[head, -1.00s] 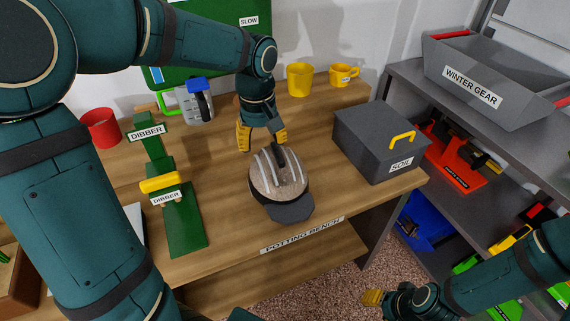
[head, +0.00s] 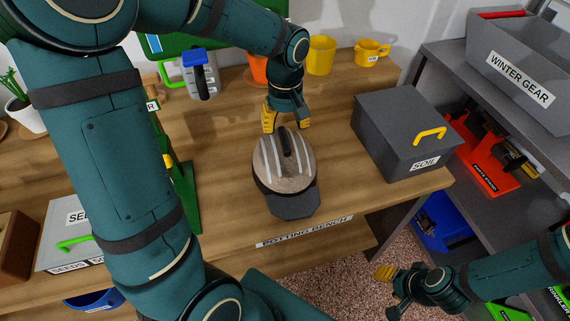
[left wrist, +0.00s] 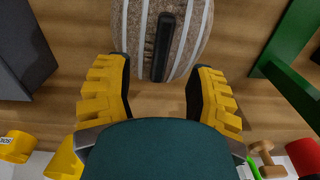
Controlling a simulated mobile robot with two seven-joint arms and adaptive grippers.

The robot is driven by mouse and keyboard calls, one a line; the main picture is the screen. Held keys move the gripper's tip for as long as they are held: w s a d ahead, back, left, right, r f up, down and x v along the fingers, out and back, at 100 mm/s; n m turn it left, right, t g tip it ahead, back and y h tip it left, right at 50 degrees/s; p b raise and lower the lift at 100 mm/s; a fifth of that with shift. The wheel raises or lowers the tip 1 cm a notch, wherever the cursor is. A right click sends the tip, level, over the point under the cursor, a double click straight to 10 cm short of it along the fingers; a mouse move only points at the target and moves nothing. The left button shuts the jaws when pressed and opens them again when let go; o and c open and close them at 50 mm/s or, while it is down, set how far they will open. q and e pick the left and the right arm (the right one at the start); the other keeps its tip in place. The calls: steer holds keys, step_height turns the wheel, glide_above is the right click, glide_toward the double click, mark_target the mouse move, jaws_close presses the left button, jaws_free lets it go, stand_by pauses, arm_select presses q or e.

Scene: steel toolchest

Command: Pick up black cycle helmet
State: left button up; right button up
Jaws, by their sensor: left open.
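The helmet (head: 270,178) lies on the wooden bench with its dark brim toward the front edge. Its shell looks speckled brown-grey with pale stripes and a black ridge, not plain black. My left gripper (head: 287,120) is open just behind the helmet, its yellow-padded fingers pointing down. In the left wrist view, the helmet's striped back end (left wrist: 187,38) lies just beyond the gap between the open fingers (left wrist: 160,80), with nothing between them. I cannot tell whether they touch it. My right gripper (head: 388,292) hangs low at the right, away from the helmet; its opening is unclear.
A grey soil box (head: 378,135) stands right of the helmet on the bench (head: 230,218). Green dibber stand (head: 186,190) is at the left, partly behind my arm. Bench around the helmet is bare.

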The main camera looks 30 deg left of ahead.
mark_target(285, 139)
arm_select(q)
steer(key=shift+s+f+b, duration=0.1)
steer(key=shift+f+b, duration=0.85)
steer(key=shift+f, duration=1.85)
steer(key=shift+r, duration=0.1)
steer(key=shift+f, duration=0.3)
jaws_close()
